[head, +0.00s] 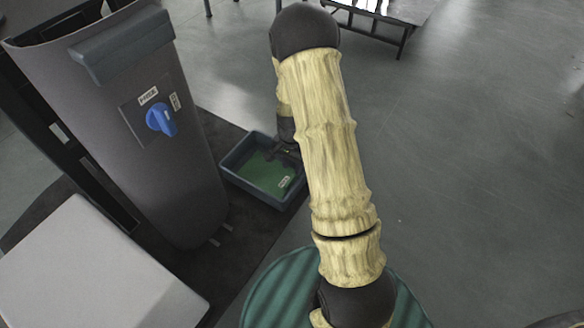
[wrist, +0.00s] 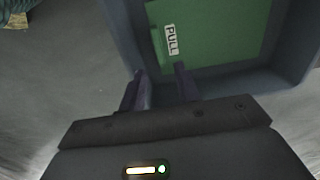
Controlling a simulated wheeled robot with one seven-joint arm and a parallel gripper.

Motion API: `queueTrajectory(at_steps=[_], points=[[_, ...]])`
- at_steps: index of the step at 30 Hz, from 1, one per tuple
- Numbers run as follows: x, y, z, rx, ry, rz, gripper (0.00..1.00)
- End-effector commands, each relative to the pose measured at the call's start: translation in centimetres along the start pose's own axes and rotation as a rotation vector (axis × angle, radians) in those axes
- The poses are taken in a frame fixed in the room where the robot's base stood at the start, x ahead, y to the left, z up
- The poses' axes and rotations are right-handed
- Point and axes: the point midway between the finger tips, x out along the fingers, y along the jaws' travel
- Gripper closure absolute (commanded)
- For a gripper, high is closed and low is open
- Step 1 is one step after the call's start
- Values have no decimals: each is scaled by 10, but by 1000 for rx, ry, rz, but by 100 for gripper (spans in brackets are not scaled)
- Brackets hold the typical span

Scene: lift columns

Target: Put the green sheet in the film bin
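A green sheet (wrist: 225,35) with a white label reading PULL lies inside a blue-grey open bin (wrist: 298,62). In the head view the sheet (head: 262,174) covers most of the floor of the bin (head: 240,193), which stands low beside the grey column. My gripper (wrist: 162,82) is over the bin's near edge in the wrist view. Its two dark fingers are apart with nothing visible between them. In the head view my gripper (head: 287,150) is at the bin's far right side, partly hidden by my arm. I cannot tell whether the fingers touch the rim.
A tall grey column (head: 130,130) with a blue knob (head: 161,119) stands left of the bin. A light grey box top (head: 95,270) is at the lower left. A dark frame (head: 385,25) stands at the top right. The floor on the right is clear.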

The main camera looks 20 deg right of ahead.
Motion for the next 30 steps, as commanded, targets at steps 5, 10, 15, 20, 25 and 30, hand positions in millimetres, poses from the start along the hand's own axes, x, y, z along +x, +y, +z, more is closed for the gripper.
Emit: queueTrajectory(at_steps=[5,10,15,20,25,30], points=[[-39,0,0,0,1,-1,68],[-54,0,0,1,1,0,68],[-55,0,0,1,0,0,68],[-55,0,0,1,0,0,68],[-55,0,0,1,0,0,68],[-58,0,1,-7,2,-2,68]])
